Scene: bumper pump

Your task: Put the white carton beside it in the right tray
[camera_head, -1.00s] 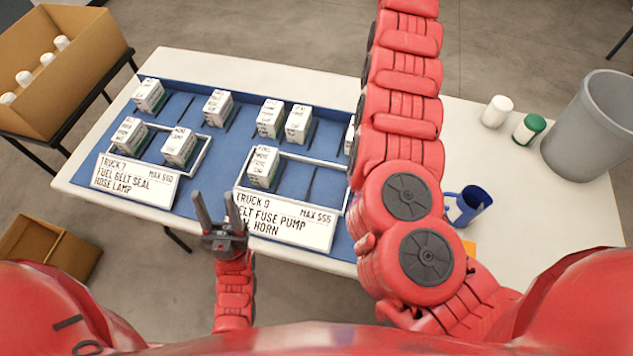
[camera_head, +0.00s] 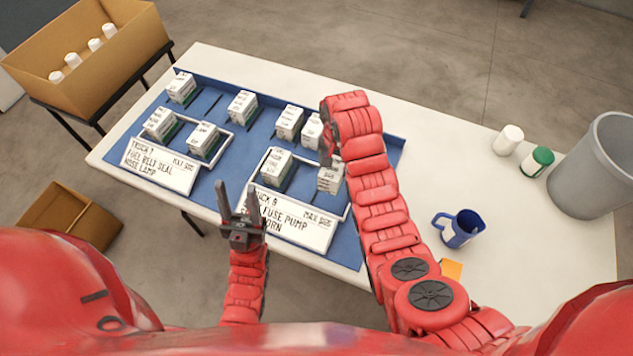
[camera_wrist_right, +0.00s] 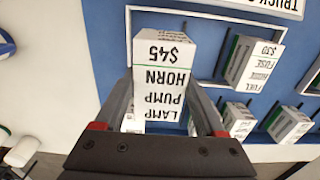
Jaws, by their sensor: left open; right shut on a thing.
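The white carton (camera_wrist_right: 163,72) reads lamp, pump, horn and $45. My right gripper (camera_wrist_right: 162,104) is shut on it, fingers on its two sides. In the head view the carton (camera_head: 330,178) is at the right half of the right tray (camera_head: 347,212); whether it touches the floor there is unclear. My right arm partly hides it. Another white carton (camera_head: 275,165), marked $30, stands in the tray's left half and also shows in the right wrist view (camera_wrist_right: 252,62). My left gripper (camera_head: 238,200) is open and empty in front of the signs.
The right tray's sign (camera_head: 292,222) reads max $55. The left tray (camera_head: 222,147) holds two cartons. Several cartons stand in the back row, including one (camera_head: 289,122) behind the right tray.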

